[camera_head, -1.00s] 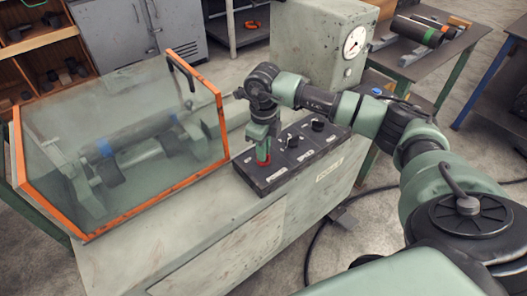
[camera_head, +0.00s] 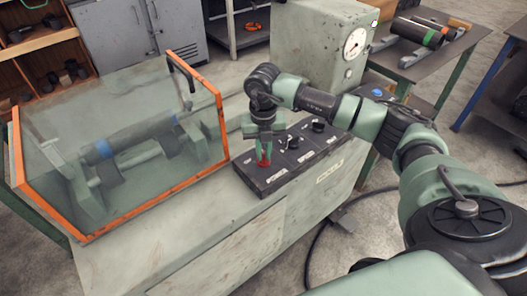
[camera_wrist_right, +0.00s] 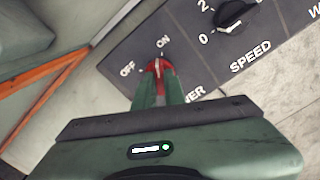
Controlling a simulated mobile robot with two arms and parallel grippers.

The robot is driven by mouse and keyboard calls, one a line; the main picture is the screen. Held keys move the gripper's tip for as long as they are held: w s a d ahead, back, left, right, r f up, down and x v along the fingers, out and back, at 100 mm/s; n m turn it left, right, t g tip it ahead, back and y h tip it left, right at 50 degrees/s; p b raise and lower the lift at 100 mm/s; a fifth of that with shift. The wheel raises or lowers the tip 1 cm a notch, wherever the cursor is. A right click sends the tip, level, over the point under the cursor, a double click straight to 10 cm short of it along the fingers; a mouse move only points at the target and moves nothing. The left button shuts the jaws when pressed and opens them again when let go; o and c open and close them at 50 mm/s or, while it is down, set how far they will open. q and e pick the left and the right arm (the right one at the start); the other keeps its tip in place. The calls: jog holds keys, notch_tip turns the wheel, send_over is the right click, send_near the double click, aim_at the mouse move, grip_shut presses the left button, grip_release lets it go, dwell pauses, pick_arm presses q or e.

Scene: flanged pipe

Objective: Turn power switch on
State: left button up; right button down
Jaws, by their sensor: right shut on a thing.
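The red power switch (camera_wrist_right: 160,67) sits on the dark control panel (camera_wrist_right: 195,45), between the printed OFF and ON labels. In the right wrist view its red tip points toward the ON side, though the fingers cover part of it and I cannot tell its exact setting. My right gripper (camera_wrist_right: 158,88) is shut on the switch, with its green fingers on either side. In the head view the right gripper (camera_head: 263,148) points down at the panel's near left end, and the red switch (camera_head: 263,163) shows under its fingers. My left gripper is not in view.
A black speed knob (camera_wrist_right: 233,14) is beside the switch. A clear guard with an orange frame (camera_head: 222,120) stands left of the panel, close to my gripper. A grey housing with a gauge (camera_head: 355,42) rises behind the panel. A pipe bench (camera_head: 420,60) is at the back right.

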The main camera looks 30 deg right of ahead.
aim_at(263, 155)
jog(key=shift+w+r+m, duration=0.15)
jog(key=shift+m, duration=1.35)
jog(key=c, duration=1.5)
grip_release()
notch_tip(263, 155, up, 8)
jog(key=shift+f+b, duration=0.15)
jog(key=shift+b, duration=0.3)
